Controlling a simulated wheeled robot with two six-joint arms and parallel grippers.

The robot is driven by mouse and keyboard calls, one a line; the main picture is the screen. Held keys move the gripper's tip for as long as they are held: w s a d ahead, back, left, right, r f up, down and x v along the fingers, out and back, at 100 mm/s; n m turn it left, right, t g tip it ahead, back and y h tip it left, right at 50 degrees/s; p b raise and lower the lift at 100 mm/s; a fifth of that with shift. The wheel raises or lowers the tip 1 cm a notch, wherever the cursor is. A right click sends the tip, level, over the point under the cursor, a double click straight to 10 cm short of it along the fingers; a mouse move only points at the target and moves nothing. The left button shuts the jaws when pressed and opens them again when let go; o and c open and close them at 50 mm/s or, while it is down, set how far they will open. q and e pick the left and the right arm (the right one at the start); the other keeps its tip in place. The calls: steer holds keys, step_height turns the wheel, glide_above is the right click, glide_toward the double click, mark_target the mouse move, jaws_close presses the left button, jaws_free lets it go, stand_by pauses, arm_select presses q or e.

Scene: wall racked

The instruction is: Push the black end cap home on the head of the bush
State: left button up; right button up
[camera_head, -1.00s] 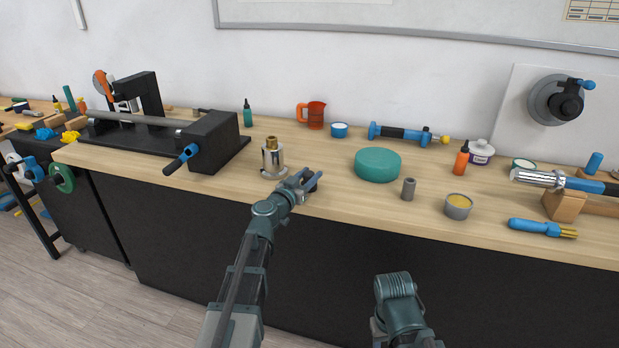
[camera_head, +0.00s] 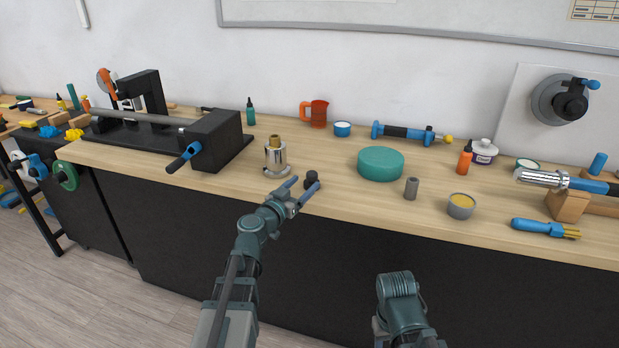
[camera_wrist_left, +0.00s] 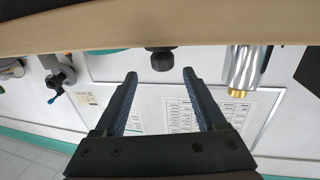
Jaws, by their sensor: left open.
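The black end cap (camera_head: 312,177) stands on the bench near its front edge. The bush (camera_head: 276,158) is a silver upright cylinder with a brass head (camera_head: 274,141), to the left of the cap and a little farther back. The brass head is bare. My left gripper (camera_head: 306,185) is open and empty, its fingertips just short of the cap. In the left wrist view, which looks upside down, the cap (camera_wrist_left: 161,59) lies centred just beyond the gap between the fingertips (camera_wrist_left: 160,75); the bush (camera_wrist_left: 244,68) is to the right. My right gripper is not visible.
A teal round block (camera_head: 381,164), a grey cylinder (camera_head: 411,188) and a tin (camera_head: 461,206) stand to the right. A black fixture with a blue handle (camera_head: 184,158) is at the left. The bench between the bush and the red jug (camera_head: 315,113) is clear.

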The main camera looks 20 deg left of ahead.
arm_select(q)
steer(key=v, duration=0.7)
steer(key=s+d+f+m+g+h, duration=0.1)
steer(key=s+d+f+g, duration=0.3)
steer(key=d, duration=0.3)
steer(key=s+d+f+m+g+h, duration=0.2)
steer(key=d+f+g, duration=0.1)
steer(key=d+f, duration=0.3)
steer(key=s+d+f+m+g+h, duration=0.1)
steer(key=s+d+f+g, duration=0.25)
steer(key=d, duration=0.45)
steer(key=s+a+f+n+g+y, duration=0.25)
steer(key=s+f+g+y, duration=0.5)
steer(key=s+y, duration=0.4)
step_height(320, 180, up, 15)
steer(key=s+h+p, duration=0.1)
steer(key=h+p, duration=0.1)
steer(key=p, duration=1.3)
steer(key=shift+d+f, duration=0.2)
steer(key=shift+d, duration=0.15)
steer(key=shift+s+n, duration=0.1)
steer(key=shift+n, duration=0.15)
